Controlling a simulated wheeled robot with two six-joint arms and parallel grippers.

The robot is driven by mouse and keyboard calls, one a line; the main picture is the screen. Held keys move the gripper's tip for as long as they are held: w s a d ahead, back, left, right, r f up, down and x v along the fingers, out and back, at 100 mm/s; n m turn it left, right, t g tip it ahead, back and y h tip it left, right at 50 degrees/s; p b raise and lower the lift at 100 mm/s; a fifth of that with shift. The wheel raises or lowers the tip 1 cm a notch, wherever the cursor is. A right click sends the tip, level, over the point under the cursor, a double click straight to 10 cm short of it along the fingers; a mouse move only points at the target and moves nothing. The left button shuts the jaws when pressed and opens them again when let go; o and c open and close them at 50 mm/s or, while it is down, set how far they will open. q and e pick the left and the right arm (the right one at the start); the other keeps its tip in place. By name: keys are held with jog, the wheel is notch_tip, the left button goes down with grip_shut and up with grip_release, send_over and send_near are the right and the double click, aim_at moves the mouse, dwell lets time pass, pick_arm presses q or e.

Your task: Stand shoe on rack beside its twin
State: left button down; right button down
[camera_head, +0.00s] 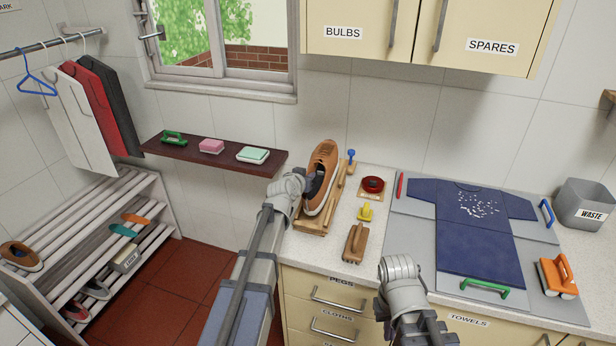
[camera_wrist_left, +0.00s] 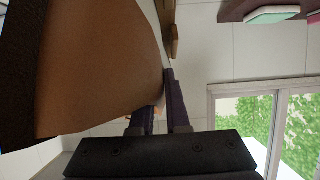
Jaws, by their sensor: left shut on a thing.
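A tan-brown shoe (camera_head: 322,165) with a pale sole stands tilted, toe up, over a wooden stand (camera_head: 314,222) on the counter. My left gripper (camera_head: 305,187) is at its opening, shut on it. In the left wrist view the shoe (camera_wrist_left: 95,70) fills the left side, and the fingers (camera_wrist_left: 163,108) meet its edge. I cannot tell whether the shoe touches the stand. Its brown twin (camera_head: 20,256) sits on the top left of the white slatted rack (camera_head: 85,205). My right gripper (camera_head: 398,272) is over the counter's front; its fingertips are hidden.
Clothes (camera_head: 85,115) hang above the rack. A brown brush (camera_head: 355,243) and a blue shirt (camera_head: 475,235) lie on the counter. The rack's top beside the twin has bare slats.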

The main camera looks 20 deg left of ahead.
pick_arm(q)
notch_tip(320, 180, up, 6)
jog(key=p, duration=0.4)
jog(key=shift+f, duration=0.2)
jog(key=shift+a, duration=0.1)
